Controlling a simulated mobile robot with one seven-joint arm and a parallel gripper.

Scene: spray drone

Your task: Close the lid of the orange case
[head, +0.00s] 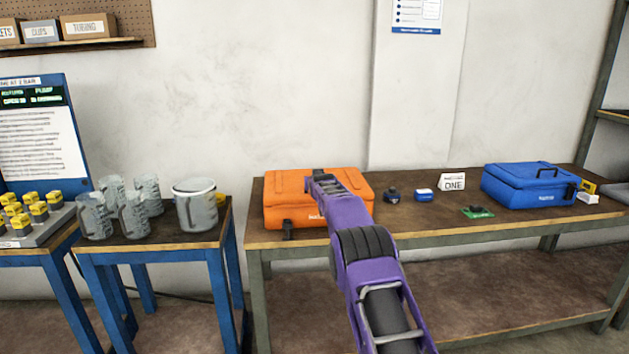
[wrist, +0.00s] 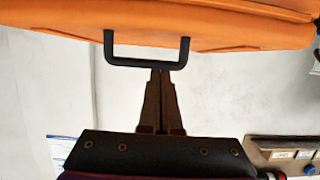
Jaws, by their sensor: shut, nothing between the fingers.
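The orange case (head: 290,213) stands on the left end of the long table. Its lid looks down over the body in the head view, but my arm covers part of it and I cannot tell whether the lid is fully shut. A dark latch hangs at its front left. In the wrist view, the case's orange surface (wrist: 220,22) fills the top, with a black handle (wrist: 112,48) sticking out from it. My gripper (wrist: 161,72) is shut and empty, its fingertips close by the handle's bar; I cannot tell if they touch. My gripper (head: 319,174) shows over the case.
A blue case (head: 520,190), small dark and blue items, a white card (head: 452,182) and a green board (head: 476,212) share the long table (head: 425,232). Clear jugs (head: 133,213) stand on the blue-legged table to the left. The wall is close behind.

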